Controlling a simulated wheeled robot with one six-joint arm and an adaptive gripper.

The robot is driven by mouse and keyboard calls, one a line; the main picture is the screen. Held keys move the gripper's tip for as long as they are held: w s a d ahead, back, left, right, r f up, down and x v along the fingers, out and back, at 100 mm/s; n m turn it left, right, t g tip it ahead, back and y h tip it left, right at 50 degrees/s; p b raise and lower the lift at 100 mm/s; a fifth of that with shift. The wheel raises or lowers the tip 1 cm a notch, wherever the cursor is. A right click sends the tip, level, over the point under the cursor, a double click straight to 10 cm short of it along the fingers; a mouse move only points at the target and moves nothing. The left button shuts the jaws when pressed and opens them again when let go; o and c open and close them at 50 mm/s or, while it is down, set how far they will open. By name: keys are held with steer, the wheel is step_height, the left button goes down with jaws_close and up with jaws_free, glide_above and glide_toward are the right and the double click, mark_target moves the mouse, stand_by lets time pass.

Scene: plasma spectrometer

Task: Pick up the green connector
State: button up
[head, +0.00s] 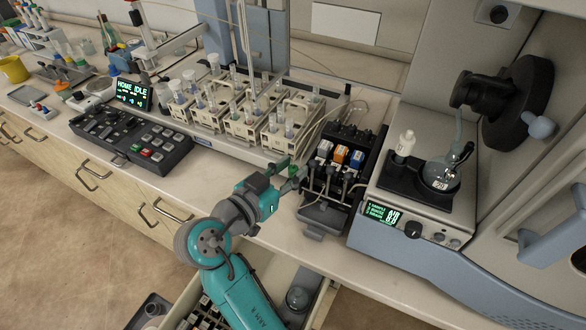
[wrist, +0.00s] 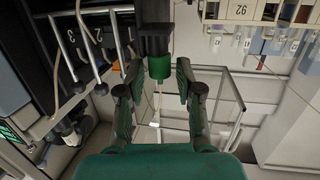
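The green connector (wrist: 160,68) shows in the wrist view as a short green cylinder under a dark block, with a thin pale line running from it. My gripper (wrist: 159,82) is open, one finger on each side of the connector. A gap shows between each fingertip and the connector, so I see no contact. In the head view my gripper (head: 288,177) is at the bench's front, just left of the pump unit (head: 338,160). A small green spot at the fingertips may be the connector, but it is too small to be sure.
Racks of sample tubes (head: 240,118) stand behind and left of my gripper. The instrument with a flask and green display (head: 415,190) stands to the right. A dark control panel (head: 130,140) is at left. An open drawer (head: 180,312) lies below the bench beside my arm.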

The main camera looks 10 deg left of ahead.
steer(key=c, duration=0.6)
step_height(320, 180, up, 10)
stand_by(0.4)
